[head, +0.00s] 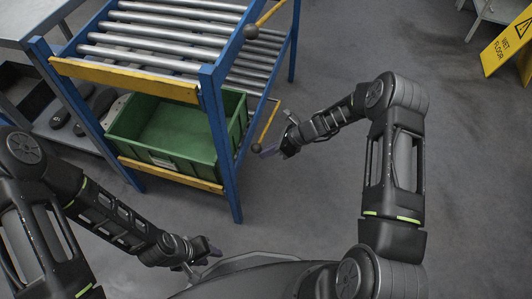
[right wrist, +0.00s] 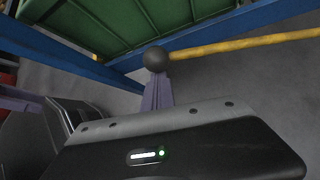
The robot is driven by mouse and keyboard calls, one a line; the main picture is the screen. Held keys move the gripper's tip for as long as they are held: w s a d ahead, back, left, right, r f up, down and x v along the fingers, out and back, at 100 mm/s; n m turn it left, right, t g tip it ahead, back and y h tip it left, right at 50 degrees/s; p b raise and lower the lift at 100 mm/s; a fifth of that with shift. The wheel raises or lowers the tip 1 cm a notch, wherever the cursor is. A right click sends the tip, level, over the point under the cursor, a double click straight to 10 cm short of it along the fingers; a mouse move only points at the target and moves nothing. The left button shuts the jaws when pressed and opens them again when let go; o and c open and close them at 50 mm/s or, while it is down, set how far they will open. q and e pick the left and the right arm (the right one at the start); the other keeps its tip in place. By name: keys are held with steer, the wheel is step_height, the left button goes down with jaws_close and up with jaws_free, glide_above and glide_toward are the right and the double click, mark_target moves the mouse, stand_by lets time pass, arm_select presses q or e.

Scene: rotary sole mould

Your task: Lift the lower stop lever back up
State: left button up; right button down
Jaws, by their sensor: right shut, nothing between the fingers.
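The lower stop lever (head: 268,124) is a yellow bar with a black ball knob on the right side of the blue rack, beside the lower level. Its knob is at the near end. In the right wrist view the knob (right wrist: 155,59) shows just beyond my purple fingertips, with the yellow bar (right wrist: 240,45) running off to the right. My right gripper (head: 268,151) is shut and empty, close beside the knob. I cannot tell whether it touches it. My left gripper (head: 212,249) is low, in front of the rack; its finger opening is unclear.
A green crate (head: 205,158) stands on the lower level behind a yellow front bar (head: 170,174). Above are steel rollers (head: 150,40) and an upper yellow lever (head: 269,14). A grey bench with dark soles is at left. A wet floor sign (head: 508,45) stands far right; floor between is clear.

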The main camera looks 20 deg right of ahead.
arm_select(q)
steer(key=shift+f, duration=0.1)
arm_select(e)
steer(key=shift+w+a+r, duration=0.15)
steer(key=shift+w+r, duration=0.05)
steer(key=shift+w, duration=0.05)
